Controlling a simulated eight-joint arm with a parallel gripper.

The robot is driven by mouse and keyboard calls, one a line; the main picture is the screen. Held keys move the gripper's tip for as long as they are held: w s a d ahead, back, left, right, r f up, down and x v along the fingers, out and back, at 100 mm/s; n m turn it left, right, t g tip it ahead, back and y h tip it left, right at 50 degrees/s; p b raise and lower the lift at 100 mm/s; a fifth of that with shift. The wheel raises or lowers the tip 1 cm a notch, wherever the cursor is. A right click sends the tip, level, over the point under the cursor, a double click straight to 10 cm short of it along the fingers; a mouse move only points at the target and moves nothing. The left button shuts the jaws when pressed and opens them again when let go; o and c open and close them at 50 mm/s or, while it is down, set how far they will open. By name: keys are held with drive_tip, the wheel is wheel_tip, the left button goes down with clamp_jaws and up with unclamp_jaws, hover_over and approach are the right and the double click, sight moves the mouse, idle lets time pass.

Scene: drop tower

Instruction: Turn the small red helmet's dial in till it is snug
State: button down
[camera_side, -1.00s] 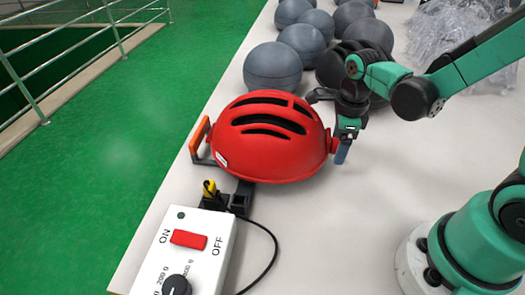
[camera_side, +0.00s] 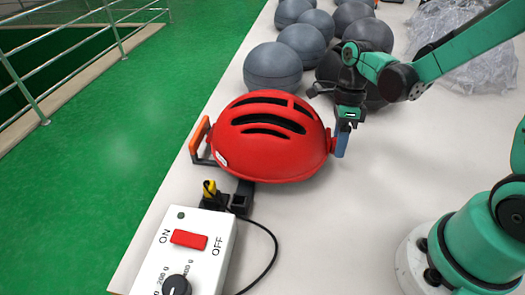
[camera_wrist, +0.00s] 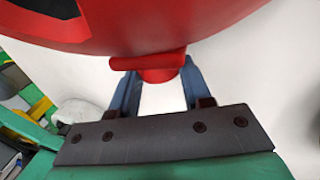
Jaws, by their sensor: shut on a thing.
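The red helmet (camera_side: 268,137) rests dome up on the table, with dark vent slots across its shell. Its red dial (camera_side: 331,142) sticks out at the right end; in the wrist view the dial (camera_wrist: 155,64) shows as a bar on a short round stem below the shell. My gripper (camera_side: 341,146) is beside the helmet's right end, pointing down, with its blue fingers either side of the dial. The gripper (camera_wrist: 159,80) is shut on the dial. The fingertips are partly hidden behind the dial and shell, and the helmet's inside is hidden.
An orange-and-black clamp (camera_side: 200,138) stands at the helmet's left end. A white control box (camera_side: 190,255) with a red switch and a black cable is in front. Several grey balls (camera_side: 272,67) and clear plastic wrap (camera_side: 462,50) lie behind.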

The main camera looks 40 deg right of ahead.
drive_tip(key=shift+w+d+g+y, duration=0.1)
drive_tip(key=shift+g+y, duration=0.8)
drive_tip(key=shift+c, duration=1.8)
unclamp_jaws()
drive_tip(key=shift+v, duration=2.8)
drive_tip(key=shift+w+d+f, duration=0.1)
